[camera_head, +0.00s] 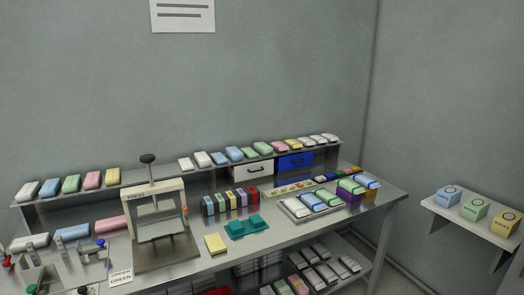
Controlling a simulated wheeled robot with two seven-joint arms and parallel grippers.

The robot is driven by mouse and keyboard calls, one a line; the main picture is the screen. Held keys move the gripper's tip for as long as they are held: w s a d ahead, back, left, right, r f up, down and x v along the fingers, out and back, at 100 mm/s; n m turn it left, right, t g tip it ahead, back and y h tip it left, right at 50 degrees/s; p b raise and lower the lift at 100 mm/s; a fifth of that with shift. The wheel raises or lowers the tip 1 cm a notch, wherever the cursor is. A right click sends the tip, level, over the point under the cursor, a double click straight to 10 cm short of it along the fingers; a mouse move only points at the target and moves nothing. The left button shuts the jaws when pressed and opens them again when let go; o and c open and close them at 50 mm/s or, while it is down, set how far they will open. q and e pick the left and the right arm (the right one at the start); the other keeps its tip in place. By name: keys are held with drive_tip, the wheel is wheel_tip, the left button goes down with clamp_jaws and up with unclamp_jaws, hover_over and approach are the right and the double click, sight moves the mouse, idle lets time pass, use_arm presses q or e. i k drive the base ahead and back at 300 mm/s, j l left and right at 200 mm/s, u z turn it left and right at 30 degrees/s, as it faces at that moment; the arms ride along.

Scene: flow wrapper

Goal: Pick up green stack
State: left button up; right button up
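Several green items are in view, and I cannot tell which one is the green stack. A pale green block (71,184) lies on the left of the raised shelf. Two more green blocks (263,148) lie near the middle of that shelf. A green-topped pack (327,197) lies among others in a metal tray (295,213). A green box with a ring mark (475,209) stands on the wall shelf at right. Neither gripper shows in this view.
A press (157,208) stands on the bench at left, with a sign reading "ORDER GREEN" (121,277) before it. A teal cradle (247,228) and a yellow block (215,243) lie near the front edge. White and blue drawers (295,161) hang under the raised shelf.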

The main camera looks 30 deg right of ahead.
sight(264, 148)
drive_tip(key=u, duration=0.25)
drive_tip(key=i+l+u, duration=0.1)
drive_tip(key=l+u, duration=0.35)
drive_tip(key=l, duration=0.2)
drive_tip(key=l+u, duration=0.4)
drive_tip(key=l, duration=0.2)
